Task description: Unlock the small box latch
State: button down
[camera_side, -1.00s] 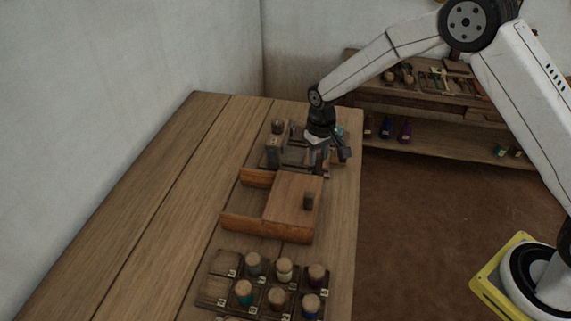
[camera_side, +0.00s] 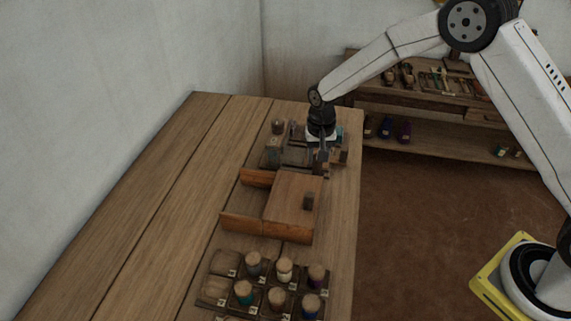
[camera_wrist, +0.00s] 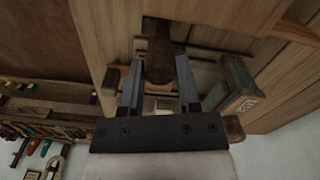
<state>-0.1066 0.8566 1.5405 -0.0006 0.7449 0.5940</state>
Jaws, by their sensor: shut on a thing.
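My gripper (camera_side: 322,166) points down at the far right part of the table, over a small dark wooden fixture (camera_side: 294,157). In the wrist view my gripper (camera_wrist: 159,62) has its two grey fingers on either side of a brown wooden latch handle (camera_wrist: 159,48), and it is shut on it. The fixture also shows in the wrist view, with a grey-green block with a pale label (camera_wrist: 238,85) on its right. The gripper hides much of the handle in the side view, so I cannot tell the latch's exact position.
A rack (camera_side: 216,290) of several capped jars is nearer. A shelf (camera_side: 440,85) with tools stands behind, beyond the table edge. The table's left is clear.

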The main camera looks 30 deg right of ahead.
jog(key=shift+c, duration=1.6)
grip_release()
jog(key=shift+r, duration=0.15)
jog(key=shift+r, duration=3.8)
jog(key=s+d+r+n+t, duration=0.1)
jog(key=s+d+n, duration=0.1)
jog(key=s, duration=0.9)
jog(key=s+d+n+t, duration=0.1)
jog(key=s+d+n, duration=0.2)
jog(key=s, duration=0.8)
jog(key=shift+s+d+r+n+t, duration=0.2)
jog(key=shift+s+r+n+t, duration=0.1)
jog(key=shift+s+r, duration=0.1)
